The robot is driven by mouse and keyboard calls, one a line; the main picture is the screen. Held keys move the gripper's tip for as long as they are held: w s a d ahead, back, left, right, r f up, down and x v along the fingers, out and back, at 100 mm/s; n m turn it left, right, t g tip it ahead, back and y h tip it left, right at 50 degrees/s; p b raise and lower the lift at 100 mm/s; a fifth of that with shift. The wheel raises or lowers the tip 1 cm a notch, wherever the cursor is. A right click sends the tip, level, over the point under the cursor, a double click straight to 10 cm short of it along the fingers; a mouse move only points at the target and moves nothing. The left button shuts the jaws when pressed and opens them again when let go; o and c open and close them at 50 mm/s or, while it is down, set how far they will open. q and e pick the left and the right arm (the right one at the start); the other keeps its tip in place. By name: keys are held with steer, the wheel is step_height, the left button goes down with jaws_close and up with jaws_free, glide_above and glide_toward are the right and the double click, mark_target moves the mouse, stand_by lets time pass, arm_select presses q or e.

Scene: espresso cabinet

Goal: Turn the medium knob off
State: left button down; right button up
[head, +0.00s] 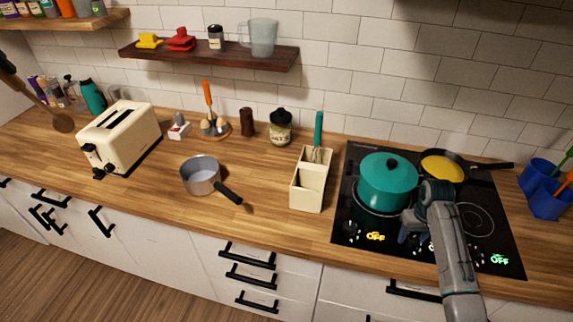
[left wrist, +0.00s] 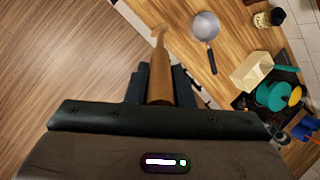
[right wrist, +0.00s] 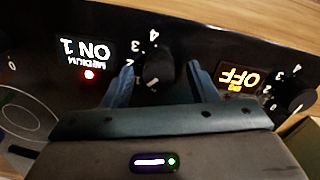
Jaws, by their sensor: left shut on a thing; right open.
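The black medium knob (right wrist: 158,68) sits between the fingers of my right gripper (right wrist: 160,78) in the right wrist view. The fingers stand apart on either side of it; I cannot tell whether they touch it. Beside it a display (right wrist: 85,50) reads "ON 1 MEDIUM" upside down, with a red dot below. In the head view my right gripper (head: 406,234) is low over the front of the black hob (head: 345,215) and hides the knob. My left gripper (left wrist: 160,84) is shut on a wooden utensil (left wrist: 160,68), which also shows at the head view's left edge (head: 62,122).
Another knob (right wrist: 296,92) has a yellow "OFF" display (right wrist: 238,78). A green "OFF" display (head: 500,259) is at the hob's right. The counter holds a saucepan (head: 200,176).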

steer(key=shift+d, duration=0.1)
steer(key=c, duration=1)
steer(key=n, duration=0.3)
steer(key=shift+n, duration=2.6)
steer(key=o, duration=1)
